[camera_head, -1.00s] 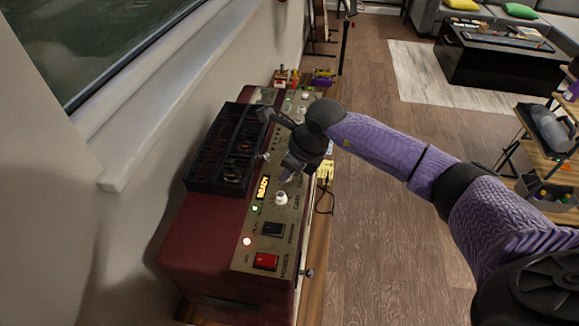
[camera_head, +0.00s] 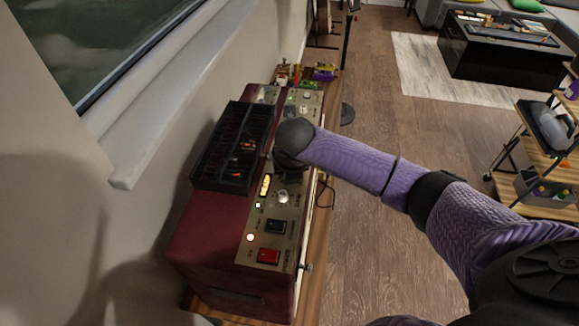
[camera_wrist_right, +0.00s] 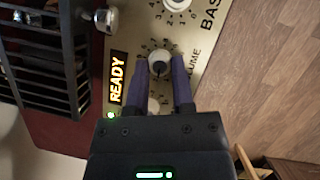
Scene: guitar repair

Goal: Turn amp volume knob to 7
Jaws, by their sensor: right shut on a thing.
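The dark red amp (camera_head: 208,232) stands along the wall in the head view, with a gold control panel on top. In the right wrist view, the white volume knob (camera_wrist_right: 159,56) sits beside the "VOLUME" lettering, inside a ring of small numbers. My right gripper (camera_wrist_right: 161,66) has its two purple fingers shut on this knob, one on each side. The number it points to is too small to tell. In the head view, my arm hides the volume knob and the fingertips. My left gripper is not in view.
A black slotted tray (camera_head: 232,150) lies on the amp, left of the panel. Close by are the gain knob (camera_head: 282,196), the bass knob (camera_wrist_right: 178,4), a lit "READY" display (camera_wrist_right: 118,78), a black switch (camera_head: 276,226) and a red power switch (camera_head: 268,256). Open floor lies to the right.

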